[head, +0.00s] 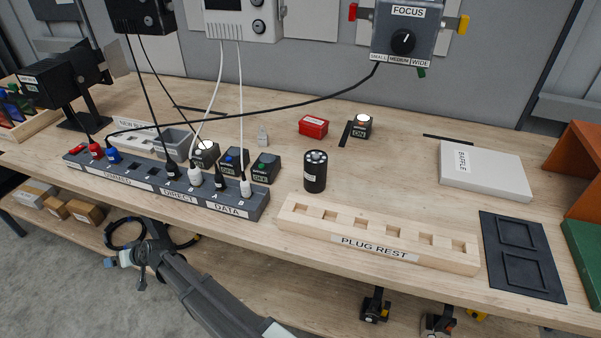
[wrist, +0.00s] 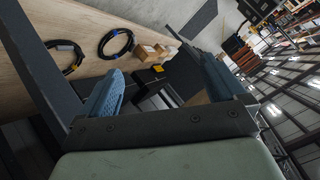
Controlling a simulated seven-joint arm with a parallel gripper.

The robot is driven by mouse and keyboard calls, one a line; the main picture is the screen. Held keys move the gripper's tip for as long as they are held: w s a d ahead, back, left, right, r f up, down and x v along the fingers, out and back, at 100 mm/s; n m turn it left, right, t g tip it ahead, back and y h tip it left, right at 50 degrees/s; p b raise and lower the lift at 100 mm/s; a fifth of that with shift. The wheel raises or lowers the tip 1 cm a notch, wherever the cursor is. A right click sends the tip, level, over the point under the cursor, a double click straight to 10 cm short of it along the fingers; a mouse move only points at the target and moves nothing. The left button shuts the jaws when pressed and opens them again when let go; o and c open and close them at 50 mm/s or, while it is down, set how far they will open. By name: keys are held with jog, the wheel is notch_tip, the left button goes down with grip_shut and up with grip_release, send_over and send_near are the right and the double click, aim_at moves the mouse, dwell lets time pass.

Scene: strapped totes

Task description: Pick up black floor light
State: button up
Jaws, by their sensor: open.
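Black lamp-like units (head: 375,305) also show below the front edge of the bench. My gripper (head: 128,260) is at the lower left, in front of and below the bench top, well away from the cylinder. In the wrist view my gripper (wrist: 160,88) has its blue fingers apart, with nothing held between them. The cylinder cannot be made out in the wrist view.
The plug rest (head: 375,245) is beside the cylinder. A labelled socket strip (head: 165,185) with cables lies to the left. A cable from the focus box (head: 405,35) crosses above the bench. The lower shelf holds boxes (head: 85,212) and coiled cable (wrist: 115,43).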

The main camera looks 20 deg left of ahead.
jog(key=s+a+r+m+y, duration=0.1)
jog(key=s+a+r, duration=0.1)
jog(key=a+r, duration=0.4)
jog(key=s+a+r+y, duration=0.1)
jog(key=s+a+r, duration=0.15)
jog(key=r, duration=0.55)
jog(key=w+d+r+m+t+y, duration=0.1)
jog(key=w+d+r+m, duration=0.1)
jog(key=w+r, duration=0.55)
jog(key=w+d+r+m+y, duration=0.1)
jog(key=w+r, duration=0.4)
jog(key=r, duration=0.6)
jog(key=t+h, duration=0.3)
jog(key=h, duration=1)
send_near(316, 156)
jog(key=shift+m, duration=0.4)
jog(key=x, duration=0.7)
jog(key=shift+d, duration=0.2)
jog(key=shift+a+x, duration=0.2)
jog(key=shift+x, duration=2.45)
jog(key=shift+r, duration=0.1)
